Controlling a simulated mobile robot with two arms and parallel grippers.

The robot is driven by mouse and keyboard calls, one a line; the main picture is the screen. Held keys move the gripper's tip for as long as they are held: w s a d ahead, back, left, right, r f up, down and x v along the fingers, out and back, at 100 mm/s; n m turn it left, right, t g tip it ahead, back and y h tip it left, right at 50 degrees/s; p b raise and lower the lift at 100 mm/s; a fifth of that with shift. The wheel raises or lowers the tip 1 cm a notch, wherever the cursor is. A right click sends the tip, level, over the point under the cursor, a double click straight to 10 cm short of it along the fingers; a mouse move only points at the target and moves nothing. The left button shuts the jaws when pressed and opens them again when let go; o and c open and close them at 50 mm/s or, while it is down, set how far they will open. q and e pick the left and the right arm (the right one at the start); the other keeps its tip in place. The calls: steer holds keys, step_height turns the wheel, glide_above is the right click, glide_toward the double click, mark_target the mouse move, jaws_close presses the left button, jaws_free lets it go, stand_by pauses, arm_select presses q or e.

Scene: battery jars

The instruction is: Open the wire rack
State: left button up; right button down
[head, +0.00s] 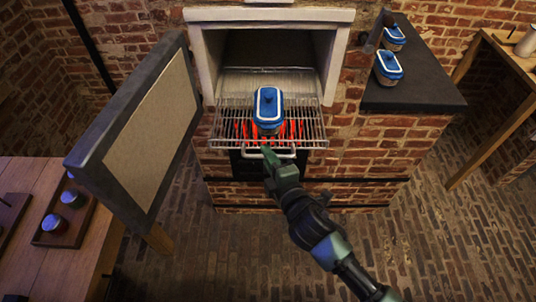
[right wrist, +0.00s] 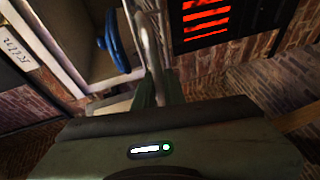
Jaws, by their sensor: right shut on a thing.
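The wire rack (head: 225,131) sticks out of the brick kiln's mouth toward me in the head view, roughly level. A jar with a blue and white lid (head: 268,110) stands on it near the middle. My right gripper (head: 267,153) is at the rack's front, at a pale handle bar, and is shut on it. In the right wrist view the fingers (right wrist: 156,90) close around the rack's wire (right wrist: 148,35), with a blue lid (right wrist: 118,42) beside it. The fingers hide the exact grip point. My left gripper is not in view.
The kiln's open door (head: 150,135) stands out at the left. A dark counter (head: 420,95) at the right holds two blue-lidded jars (head: 388,66). A wooden table (head: 35,250) with a jar tray is at lower left. Orange bars glow below the rack. The brick floor in front is clear.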

steer(key=c, duration=1.8)
jaws_free()
steer(key=shift+o, duration=0.2)
steer(key=b+v, duration=0.1)
steer(key=v, duration=0.6)
steer(key=shift+s+d, duration=0.2)
steer(key=shift+s, duration=0.1)
steer(key=s+d+f+m+g+h, duration=0.1)
steer(key=s+d+f+m+g, duration=0.2)
steer(key=f, duration=0.8)
steer(key=s+d+f+m+g+h, duration=0.1)
steer(key=d+f+m+h, duration=0.2)
steer(key=f, duration=0.8)
steer(key=s+d+f+m+g, duration=0.15)
steer(key=d+f, duration=0.35)
steer(key=f, duration=0.6)
steer(key=s+d+f+m+g+h, duration=0.2)
steer(key=s+d+f+m+g, duration=0.3)
steer(key=s+f, duration=0.8)
steer(key=s+d+f+m+g, duration=0.1)
steer(key=s+d+f+m, duration=0.1)
steer(key=s, duration=0.7)
steer(key=s+d+f+m+g, duration=0.2)
steer(key=s+f+m, duration=0.3)
steer(key=s, duration=0.5)
steer(key=shift+d, duration=0.4)
